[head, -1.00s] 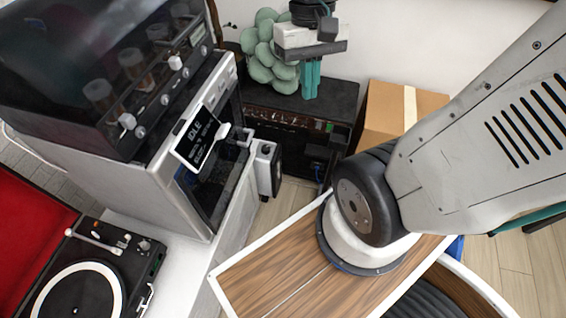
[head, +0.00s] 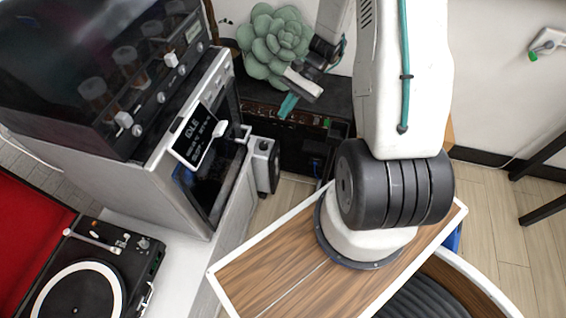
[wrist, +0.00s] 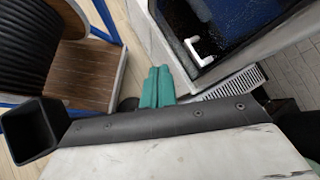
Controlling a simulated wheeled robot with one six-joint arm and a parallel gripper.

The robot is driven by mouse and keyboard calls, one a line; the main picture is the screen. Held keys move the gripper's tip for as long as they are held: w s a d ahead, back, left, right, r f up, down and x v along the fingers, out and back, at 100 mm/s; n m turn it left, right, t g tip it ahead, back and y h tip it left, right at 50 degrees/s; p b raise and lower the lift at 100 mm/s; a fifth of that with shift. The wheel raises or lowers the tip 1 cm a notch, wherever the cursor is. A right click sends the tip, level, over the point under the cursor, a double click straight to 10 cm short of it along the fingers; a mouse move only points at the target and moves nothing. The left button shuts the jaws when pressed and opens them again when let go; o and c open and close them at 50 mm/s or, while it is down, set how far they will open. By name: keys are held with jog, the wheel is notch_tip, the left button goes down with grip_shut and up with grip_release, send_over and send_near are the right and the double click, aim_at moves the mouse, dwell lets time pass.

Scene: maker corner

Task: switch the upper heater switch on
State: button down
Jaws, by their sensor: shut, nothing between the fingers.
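A small heater (head: 263,165) with a pale end panel and a dark side stands low on the floor, right of the printer-like machine. Its switches are too small to tell apart in the head view, so I cannot see how the upper one is set. My gripper (head: 286,106) has teal fingers, shut and empty, tilted down and left, above and behind the heater in the picture. In the wrist view the shut fingers (wrist: 158,88) point away from the camera. A white slotted surface (wrist: 232,97) right of them may be the heater's; I cannot tell.
The machine (head: 205,190) with an IDLE screen (head: 196,138) and a white door handle stands left of the heater. A dark cabinet (head: 300,155) and a green succulent (head: 272,45) are behind. A turntable (head: 85,285) is at lower left. Some bare floor (head: 285,195) shows beside the heater.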

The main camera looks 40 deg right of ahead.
jog(key=w+d+f+m+t, duration=0.1)
jog(key=d+f+m+t, duration=0.15)
jog(key=f, duration=0.65)
jog(key=w+d+f+m+t, duration=0.15)
jog(key=f+m, duration=0.25)
jog(key=f, duration=0.4)
jog(key=m+t+h, duration=0.3)
jog(key=m+h, duration=0.2)
jog(key=m, duration=0.4)
send_near(277, 162)
jog(key=s+d, duration=0.4)
jog(key=s, duration=0.1)
jog(key=w+a+f, duration=0.5)
jog(key=w+f, duration=0.2)
jog(key=shift+w+a+f, duration=0.15)
jog(key=shift+w+a, duration=0.25)
